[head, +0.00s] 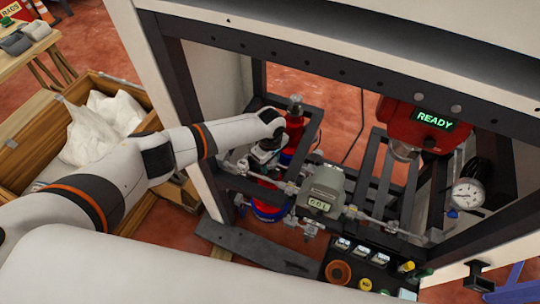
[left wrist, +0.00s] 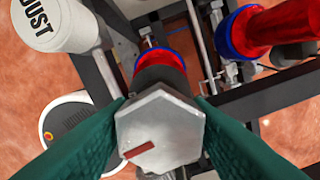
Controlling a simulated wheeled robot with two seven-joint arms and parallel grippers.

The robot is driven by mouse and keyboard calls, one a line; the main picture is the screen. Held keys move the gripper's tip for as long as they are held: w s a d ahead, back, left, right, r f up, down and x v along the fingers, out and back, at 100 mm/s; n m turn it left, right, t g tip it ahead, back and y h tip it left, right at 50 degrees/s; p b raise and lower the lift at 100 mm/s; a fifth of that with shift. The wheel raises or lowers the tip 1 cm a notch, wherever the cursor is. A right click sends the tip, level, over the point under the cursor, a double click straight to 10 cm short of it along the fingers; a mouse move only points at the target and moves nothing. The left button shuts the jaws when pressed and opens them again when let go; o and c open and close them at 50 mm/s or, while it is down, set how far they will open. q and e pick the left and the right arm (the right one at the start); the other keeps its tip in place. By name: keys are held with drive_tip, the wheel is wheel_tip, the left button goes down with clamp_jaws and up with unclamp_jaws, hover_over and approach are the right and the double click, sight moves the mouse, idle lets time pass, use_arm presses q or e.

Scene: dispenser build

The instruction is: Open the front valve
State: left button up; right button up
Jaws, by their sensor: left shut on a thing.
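My left gripper (head: 266,158) reaches in from the left, over the front of the two red cylinders. In the left wrist view its green fingers (left wrist: 161,118) are shut on the front valve's grey hexagonal knob (left wrist: 165,130), one finger on each side. The knob has a short red mark on its lower left face. Beneath it is a black neck and the front cylinder (left wrist: 162,66), red with a blue ring; its blue base (head: 270,212) also shows in the head view. How far the valve is turned, I cannot tell. My right gripper is not in view.
The rear red cylinder (head: 295,128) has its own grey knob (head: 295,101). A grey counter box (head: 325,188) sits on the piping to the right. A red unit reading READY (head: 432,122) and a round gauge (head: 467,193) are farther right. Dark frame bars surround the work space.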

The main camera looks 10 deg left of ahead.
use_arm(q)
drive_tip(key=shift+r+n, duration=0.2)
drive_tip(key=shift+n, duration=0.3)
drive_tip(key=shift+f, duration=0.25)
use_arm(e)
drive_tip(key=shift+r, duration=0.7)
use_arm(q)
drive_tip(key=shift+n, duration=0.3)
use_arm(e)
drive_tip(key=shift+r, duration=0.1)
